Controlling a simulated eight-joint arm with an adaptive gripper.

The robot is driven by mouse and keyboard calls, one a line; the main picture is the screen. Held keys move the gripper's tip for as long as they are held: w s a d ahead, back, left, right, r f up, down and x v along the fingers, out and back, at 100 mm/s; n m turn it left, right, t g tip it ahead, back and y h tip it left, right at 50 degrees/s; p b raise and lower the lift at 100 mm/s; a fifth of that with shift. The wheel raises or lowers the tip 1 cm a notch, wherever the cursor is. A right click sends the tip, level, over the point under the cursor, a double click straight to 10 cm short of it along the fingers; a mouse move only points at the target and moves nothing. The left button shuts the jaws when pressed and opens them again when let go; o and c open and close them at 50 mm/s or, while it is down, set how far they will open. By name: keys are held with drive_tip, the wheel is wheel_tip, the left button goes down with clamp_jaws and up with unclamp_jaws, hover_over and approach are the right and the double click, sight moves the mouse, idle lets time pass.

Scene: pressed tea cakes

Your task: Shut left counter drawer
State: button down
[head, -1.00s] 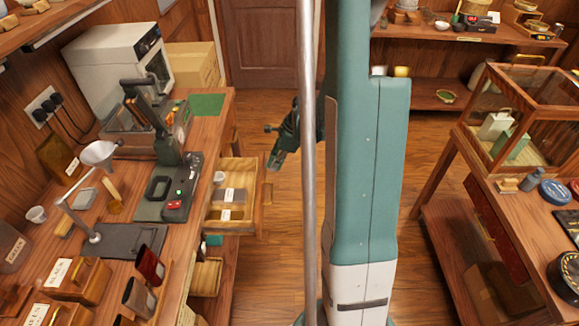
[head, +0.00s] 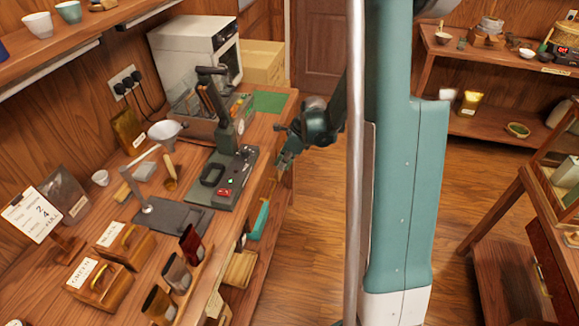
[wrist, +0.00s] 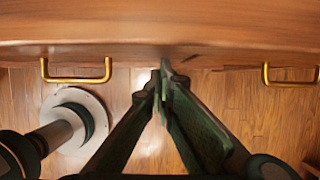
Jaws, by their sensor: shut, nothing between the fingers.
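The left counter runs down the left of the head view. The drawer front (head: 274,186) shows as a thin strip at the counter's edge, and no open interior is visible. My gripper (head: 281,166) is at that edge, its fingers pointing at the counter. In the wrist view my gripper (wrist: 163,76) is shut and empty, with its fingertips at the wooden front, between a left brass handle (wrist: 77,80) and a right brass handle (wrist: 290,82). I cannot tell whether the tips touch the wood or whether a small gap is left behind the drawer front.
A teal item (head: 258,220) sits below the counter edge. Open wooden floor (head: 312,215) lies right of the counter. A display case stands at the far right.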

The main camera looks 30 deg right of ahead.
drive_tip(key=shift+w+a+r, duration=0.1)
drive_tip(key=shift+w+a, duration=0.2)
drive_tip(key=shift+s+d, duration=0.1)
drive_tip(key=s+d+r+p, duration=0.2)
drive_tip(key=s+d+r, duration=0.3)
drive_tip(key=r, duration=0.4)
drive_tip(key=shift+s+d, duration=0.4)
drive_tip(key=shift+d, duration=0.05)
drive_tip(key=shift+r, duration=0.1)
idle(0.7)
